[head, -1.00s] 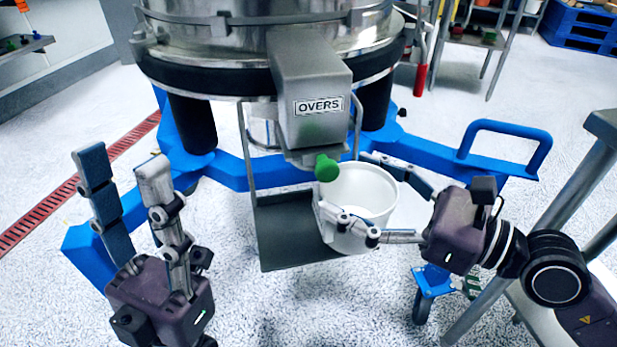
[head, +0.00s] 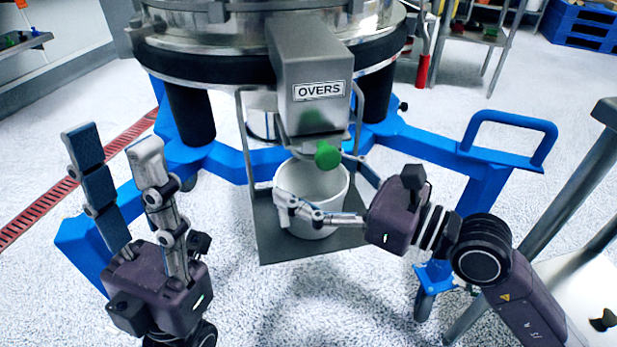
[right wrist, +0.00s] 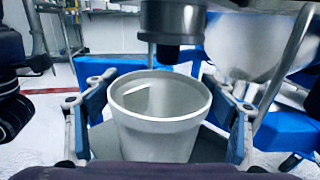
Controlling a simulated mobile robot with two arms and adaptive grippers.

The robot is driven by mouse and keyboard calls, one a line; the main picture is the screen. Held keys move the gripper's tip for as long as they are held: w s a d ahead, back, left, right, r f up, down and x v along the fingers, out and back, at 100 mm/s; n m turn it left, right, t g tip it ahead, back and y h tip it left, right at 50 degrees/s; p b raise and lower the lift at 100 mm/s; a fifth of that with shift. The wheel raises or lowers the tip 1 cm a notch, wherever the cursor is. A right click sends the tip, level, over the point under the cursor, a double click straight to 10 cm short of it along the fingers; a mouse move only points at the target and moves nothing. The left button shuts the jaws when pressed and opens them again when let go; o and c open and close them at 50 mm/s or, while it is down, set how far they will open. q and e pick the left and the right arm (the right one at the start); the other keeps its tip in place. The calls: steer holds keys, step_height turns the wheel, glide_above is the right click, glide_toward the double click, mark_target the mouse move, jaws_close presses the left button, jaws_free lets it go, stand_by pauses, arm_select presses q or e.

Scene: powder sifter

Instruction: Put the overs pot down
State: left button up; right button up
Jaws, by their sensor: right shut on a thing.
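The overs pot (head: 312,184) is a white, open-topped pot under the outlet marked OVERS (head: 318,92). It is upright over the grey hanging shelf (head: 275,238); whether its base touches the shelf I cannot tell. My right gripper (head: 318,190) is shut around the pot from the right, one finger in front and one behind. In the right wrist view the pot (right wrist: 160,115) sits between both fingers, with the dark spout end above it. My left gripper (head: 105,155) is open and empty at the left, away from the pot.
Shelf side rods flank the pot. The sifter's blue base frame (head: 430,147) runs behind, with a blue handle (head: 510,135) at right. A steel table leg (head: 560,200) stands at far right.

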steer(key=o, duration=1.5)
steer(key=shift+f, duration=0.1)
steer(key=shift+c, duration=0.2)
steer(key=shift+o, duration=0.8)
